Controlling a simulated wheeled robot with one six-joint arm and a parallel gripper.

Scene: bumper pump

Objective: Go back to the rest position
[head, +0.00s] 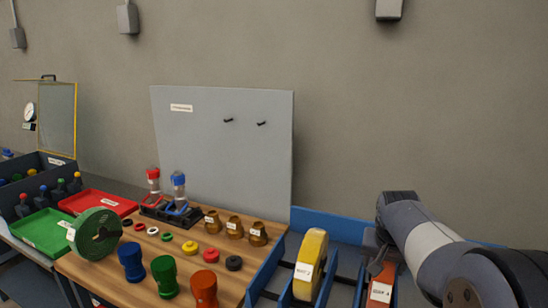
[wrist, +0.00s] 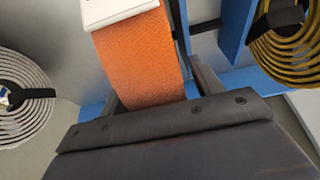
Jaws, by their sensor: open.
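My gripper (wrist: 157,88) is open, with one dark finger on each side of an orange roll (wrist: 142,55) in the wrist view. The roll carries a white label at its upper end. I cannot tell whether the fingers touch it. In the head view my gripper (head: 376,250) is low at the right, just above the orange roll (head: 378,291), which stands in a blue rack (head: 322,216) with its label facing the camera. My arm reaches in from the right edge and hides part of the rack. No rest position is marked in view.
A yellow roll (head: 313,256) stands left of the orange one; blue dividers separate them. The wooden table (head: 135,276) holds a green roll (head: 94,235), coloured cylinders, rings and brass parts. A grey panel (head: 222,150) stands behind. Space above the rack looks clear.

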